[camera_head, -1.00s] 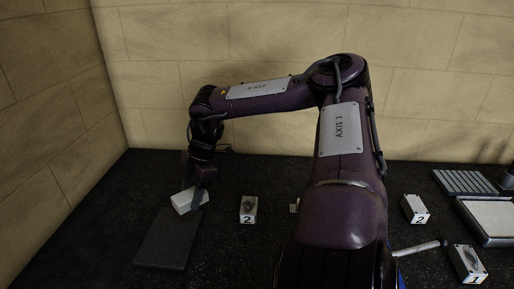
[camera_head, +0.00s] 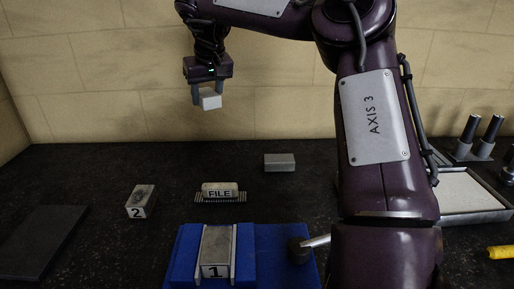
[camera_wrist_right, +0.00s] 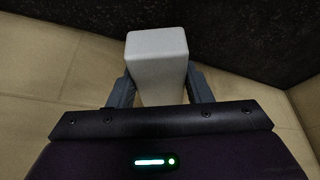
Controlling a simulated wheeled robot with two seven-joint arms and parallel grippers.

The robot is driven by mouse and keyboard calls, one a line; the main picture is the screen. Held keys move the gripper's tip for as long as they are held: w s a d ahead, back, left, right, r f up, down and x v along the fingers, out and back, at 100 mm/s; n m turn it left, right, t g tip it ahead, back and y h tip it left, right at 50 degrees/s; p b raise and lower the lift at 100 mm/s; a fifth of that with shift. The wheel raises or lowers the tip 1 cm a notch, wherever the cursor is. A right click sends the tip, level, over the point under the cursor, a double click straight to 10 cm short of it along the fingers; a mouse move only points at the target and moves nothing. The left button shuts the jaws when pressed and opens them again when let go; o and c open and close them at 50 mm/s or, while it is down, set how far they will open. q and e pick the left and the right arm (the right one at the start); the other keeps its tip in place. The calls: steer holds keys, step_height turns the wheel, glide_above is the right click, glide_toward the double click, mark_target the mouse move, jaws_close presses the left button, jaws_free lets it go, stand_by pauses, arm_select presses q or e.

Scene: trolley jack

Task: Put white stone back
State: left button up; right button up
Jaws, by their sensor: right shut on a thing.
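The white stone (camera_head: 211,102) is a small pale block held in the air, in front of the back wall in the head view. My right gripper (camera_head: 209,97) is shut on it, with a grey finger at each side. In the right wrist view the stone (camera_wrist_right: 157,65) sticks out from between the two fingers (camera_wrist_right: 157,90). It is clear of the table. My left gripper is not in view.
A dark flat slab (camera_head: 38,243) lies at left. Block 2 (camera_head: 141,201), the FILE piece (camera_head: 220,191) and a grey block (camera_head: 280,162) stand on the black table. Block 1 (camera_head: 215,250) sits on a blue mat (camera_head: 268,252) with a mallet-like tool (camera_head: 300,250). A pale tray (camera_head: 467,192) is at right.

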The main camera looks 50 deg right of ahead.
steer(key=shift+s+d+r+m, duration=0.1)
steer(key=shift+d+r+m, duration=0.1)
steer(key=shift+m, duration=0.2)
steer(key=shift+f, duration=0.15)
glide_above(215, 163)
steer(key=s, duration=0.1)
steer(key=f, duration=1.5)
steer(key=shift+a+b, duration=0.3)
steer(key=shift+a, duration=0.1)
step_height(215, 163, down, 4)
steer(key=shift+s+r, duration=0.1)
steer(key=shift+s, duration=0.05)
steer(key=shift+f, duration=0.35)
